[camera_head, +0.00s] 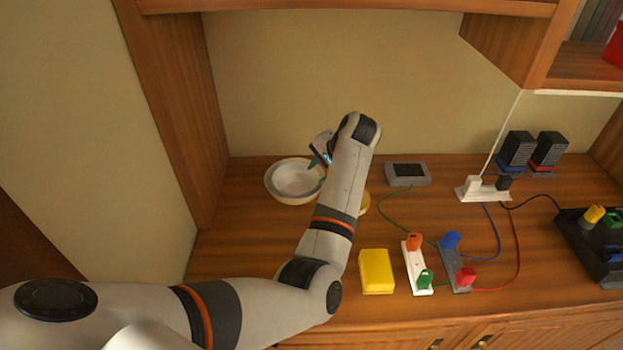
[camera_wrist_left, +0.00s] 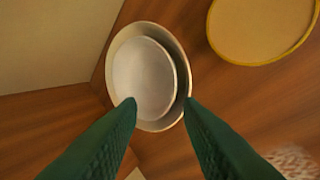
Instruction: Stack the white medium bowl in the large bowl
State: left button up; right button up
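The large bowl (camera_head: 269,180) is white and stands upright at the back left of the wooden desk. A smaller pale round shape, which looks like the white medium bowl (camera_head: 296,178), sits inside it. In the left wrist view the large bowl (camera_wrist_left: 185,75) rings the medium bowl (camera_wrist_left: 143,75), with a dark gap on the right. My left gripper (camera_head: 318,172) is at the right side of the bowls. In its wrist view the green fingers (camera_wrist_left: 159,101) are spread apart with nothing clamped between them. Whether a fingertip touches a rim I cannot tell. My right gripper is out of view.
A yellow-rimmed round dish (camera_wrist_left: 262,30) is right of the bowls, mostly hidden by my left arm in the head view. A yellow block (camera_head: 376,271), power strips (camera_head: 417,268), cables and a grey device (camera_head: 408,174) lie further right. A wooden side panel stands left.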

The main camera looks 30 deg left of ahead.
pick_arm(q)
jog(key=shift+v, duration=2.3)
